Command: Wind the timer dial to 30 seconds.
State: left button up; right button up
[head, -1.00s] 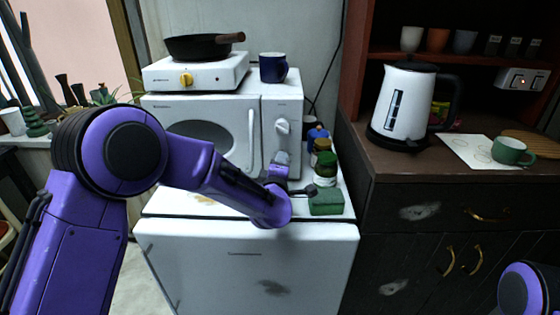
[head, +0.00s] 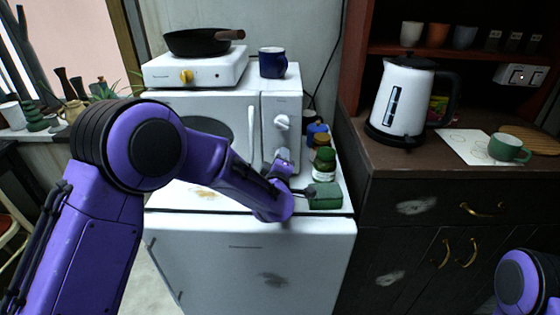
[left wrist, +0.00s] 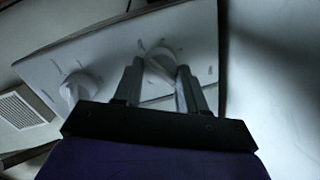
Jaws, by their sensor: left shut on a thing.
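The microwave (head: 205,104) stands on a white fridge, with two white dials on its right-hand panel. The upper dial (head: 282,122) is in plain view in the head view. My left gripper (head: 284,161) is at the lower dial and hides it there. In the left wrist view, my left gripper's fingers (left wrist: 158,80) are shut on a white dial (left wrist: 161,62), one on each side. The other white dial (left wrist: 82,86) is to their left. Marks around the dials are too blurred to read. My right gripper is out of view.
Several small jars (head: 322,158) and a green box (head: 325,196) stand right of my left wrist on the fridge top. A hotplate with a pan (head: 195,43) and a blue mug (head: 272,63) sit on the microwave. A kettle (head: 401,100) is on the dark cabinet.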

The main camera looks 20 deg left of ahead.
pick_arm(q)
jog(key=o, duration=1)
jog(key=shift+o, duration=0.2)
jog(key=b+v, duration=0.1)
jog(key=v, duration=0.9)
jog(key=shift+s, duration=0.3)
jog(key=shift+d, duration=0.1)
